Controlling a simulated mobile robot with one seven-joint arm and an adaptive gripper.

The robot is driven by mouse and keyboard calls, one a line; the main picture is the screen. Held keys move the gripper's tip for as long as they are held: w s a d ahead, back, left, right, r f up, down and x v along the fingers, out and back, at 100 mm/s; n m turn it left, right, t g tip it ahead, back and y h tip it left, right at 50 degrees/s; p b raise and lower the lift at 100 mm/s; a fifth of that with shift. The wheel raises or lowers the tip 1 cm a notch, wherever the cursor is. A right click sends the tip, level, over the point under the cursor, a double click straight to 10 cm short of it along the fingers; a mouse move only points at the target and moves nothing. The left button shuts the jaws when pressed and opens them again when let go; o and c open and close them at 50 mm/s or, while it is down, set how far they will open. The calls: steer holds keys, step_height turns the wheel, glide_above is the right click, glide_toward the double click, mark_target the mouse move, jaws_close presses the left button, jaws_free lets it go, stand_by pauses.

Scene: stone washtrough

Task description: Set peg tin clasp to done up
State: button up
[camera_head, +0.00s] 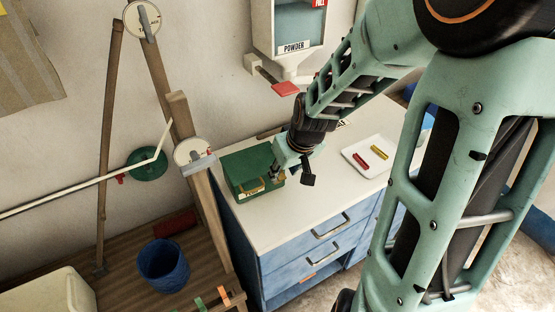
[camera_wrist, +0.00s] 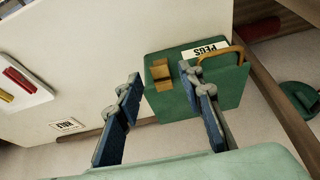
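The peg tin (camera_head: 245,160) is a green box standing on the white counter top, with a PEGS label on its front. In the wrist view the tin (camera_wrist: 225,92) shows a brass clasp (camera_wrist: 161,76) left of a brass carrying handle (camera_wrist: 222,58). I cannot tell whether the clasp is done up or undone. My gripper (camera_wrist: 162,76) is open, its blue-padded fingers apart, with the clasp seen between the tips. The right finger covers part of the tin. In the head view my gripper (camera_head: 278,175) is at the tin's right front corner; contact cannot be told.
A white tray (camera_head: 352,160) with red and yellow pegs lies right of the tin. A powder dispenser (camera_head: 290,68) with a red paddle hangs on the wall behind. Wooden posts and a gauge (camera_head: 190,150) stand close to the tin's left. Blue drawers (camera_head: 305,255) are below.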

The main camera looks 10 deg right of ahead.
steer(key=shift+w+f, duration=0.2)
steer(key=shift+f, duration=0.35)
steer(key=shift+c, duration=0.7)
jaws_close()
steer(key=shift+w+a, duration=0.1)
